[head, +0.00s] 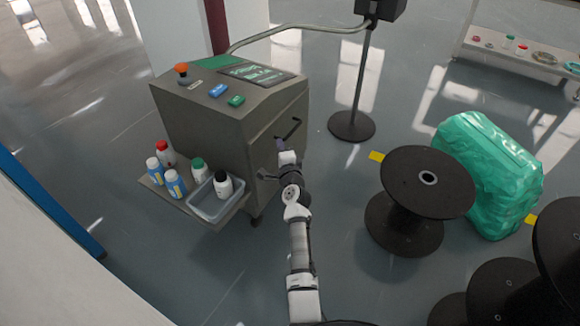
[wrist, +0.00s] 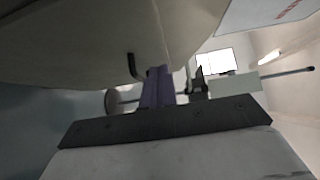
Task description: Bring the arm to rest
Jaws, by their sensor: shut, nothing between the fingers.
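My arm reaches forward from the bottom middle of the head view. My gripper (head: 280,145) is at its far end, close to the front face of the grey machine cabinet (head: 225,135). In the wrist view the purple fingers (wrist: 157,88) are together with nothing between them. A black bent handle (head: 291,128) on the cabinet front is just beyond the fingertips in the head view. It also shows left of the fingers in the wrist view (wrist: 135,67). I cannot tell whether the fingers touch the cabinet.
A side shelf (head: 200,211) on the cabinet holds several bottles and a grey tray (head: 209,207). Right of my arm stand a black spool (head: 422,185) and a green wrapped bundle (head: 487,170). A black-based stand (head: 351,125) is behind. Floor between arm and spool is clear.

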